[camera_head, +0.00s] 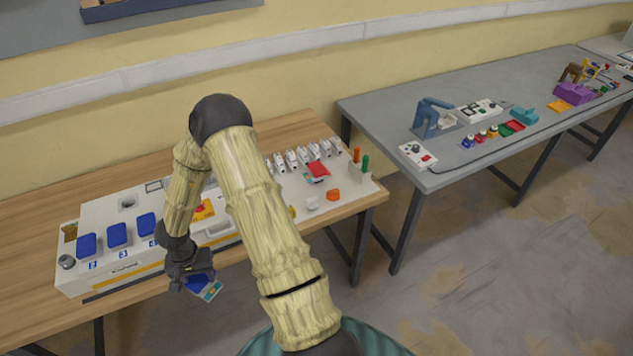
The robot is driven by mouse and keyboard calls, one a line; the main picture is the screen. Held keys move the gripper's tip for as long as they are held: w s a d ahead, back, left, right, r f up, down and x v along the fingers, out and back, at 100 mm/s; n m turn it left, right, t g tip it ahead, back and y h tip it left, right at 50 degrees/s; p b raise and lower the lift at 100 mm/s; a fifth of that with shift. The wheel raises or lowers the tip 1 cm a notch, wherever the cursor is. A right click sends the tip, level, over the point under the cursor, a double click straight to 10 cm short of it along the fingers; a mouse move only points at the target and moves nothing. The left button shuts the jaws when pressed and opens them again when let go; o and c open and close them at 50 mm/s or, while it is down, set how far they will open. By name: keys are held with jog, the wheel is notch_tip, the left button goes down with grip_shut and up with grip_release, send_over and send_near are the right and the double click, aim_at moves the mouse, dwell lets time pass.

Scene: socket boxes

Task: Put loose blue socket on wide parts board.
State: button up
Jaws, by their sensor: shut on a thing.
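My gripper (187,282) is shut on a blue socket (200,281) with a pale, teal-marked end. It holds the socket tilted, in front of the white board's front edge and lower in the picture. The wide white parts board (122,273) lies on the wooden table, with a yellow stripe along its front. Blue sockets (117,235) stand in a row on its left half, with number labels before them. My arm hides the board's middle, and I cannot tell whether another socket sits behind it.
Several white switch-like parts (302,156), a red part (318,169), an orange part (333,195) and a holder with orange and green sticks (359,172) occupy the wooden table's (375,194) right end. A gap separates it from the grey table (460,160), which bears various parts.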

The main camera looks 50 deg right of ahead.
aim_at(201, 282)
jog(key=f+n, duration=0.1)
jog(key=n, duration=0.1)
jog(key=f+n, duration=0.1)
jog(key=n, duration=0.1)
jog(key=f+n+b, duration=0.1)
jog(key=f+n, duration=0.1)
jog(key=n, duration=0.1)
jog(key=shift+w+a, duration=0.1)
jog(key=shift+w, duration=0.15)
jog(key=shift+w, duration=0.1)
